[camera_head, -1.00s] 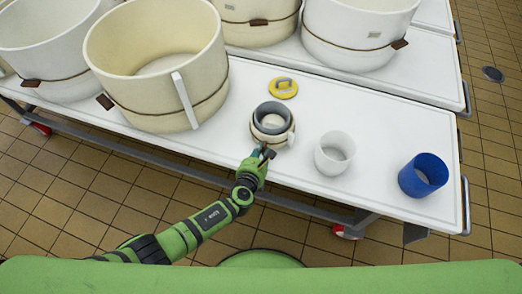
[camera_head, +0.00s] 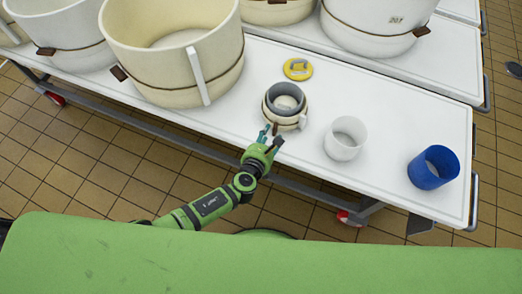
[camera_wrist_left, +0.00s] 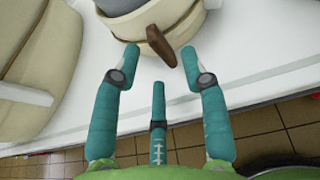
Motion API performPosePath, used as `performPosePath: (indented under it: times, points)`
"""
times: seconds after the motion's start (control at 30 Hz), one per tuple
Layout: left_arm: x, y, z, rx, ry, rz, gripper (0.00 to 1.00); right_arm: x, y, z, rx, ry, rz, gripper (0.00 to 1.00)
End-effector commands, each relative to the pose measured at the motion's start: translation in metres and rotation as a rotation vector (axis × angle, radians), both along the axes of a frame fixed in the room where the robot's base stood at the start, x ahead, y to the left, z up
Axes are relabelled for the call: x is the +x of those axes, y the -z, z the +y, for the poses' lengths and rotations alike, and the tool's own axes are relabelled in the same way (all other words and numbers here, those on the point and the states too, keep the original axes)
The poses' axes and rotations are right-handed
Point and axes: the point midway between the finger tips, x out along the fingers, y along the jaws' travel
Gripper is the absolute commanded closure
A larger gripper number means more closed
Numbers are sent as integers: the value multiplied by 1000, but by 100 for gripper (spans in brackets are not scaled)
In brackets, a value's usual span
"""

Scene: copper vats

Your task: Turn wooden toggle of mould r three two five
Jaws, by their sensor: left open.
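A small cream mould (camera_head: 286,121) with a grey inner ring (camera_head: 286,97) stands on the white table (camera_head: 395,130). No number is readable on it. In the left wrist view, its brown wooden toggle (camera_wrist_left: 160,45) sticks out from the mould wall (camera_wrist_left: 190,33) at a slant. My left gripper (camera_head: 271,137) is at the mould's near side, low by the table edge. Its teal fingers are open in the left wrist view (camera_wrist_left: 160,54), with the toggle between and just ahead of the fingertips, not clasped. In the head view the toggle is too small to make out. My right gripper is out of view.
A big cream vat (camera_head: 172,75) with a white upright strip stands left of the small mould. A yellow disc (camera_head: 298,69) lies behind it. A large vat marked 207 (camera_head: 375,35) is behind.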

Motion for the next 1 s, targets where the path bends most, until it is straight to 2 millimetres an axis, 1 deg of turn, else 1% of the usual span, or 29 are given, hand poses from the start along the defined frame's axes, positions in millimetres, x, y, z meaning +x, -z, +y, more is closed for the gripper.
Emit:
performPosePath:
  times: [0.03, 0.3, 0.4, 0.5, 0.7, 1.0]
  points:
    - [-9, -3, 3, -2, 0, 2, 56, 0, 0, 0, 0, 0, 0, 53]
    - [-52, -21, 16, 0, 1, 2, 56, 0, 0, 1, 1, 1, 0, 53]
    - [-65, -27, 19, 0, 2, 1, 56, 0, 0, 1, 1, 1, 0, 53]
    - [-74, -31, 22, 1, 0, 1, 56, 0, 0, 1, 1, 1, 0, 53]
    - [-81, -35, 23, 1, 1, 0, 56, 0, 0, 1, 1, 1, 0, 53]
    - [-80, -35, 23, 1, 1, 0, 56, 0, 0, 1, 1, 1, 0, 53]
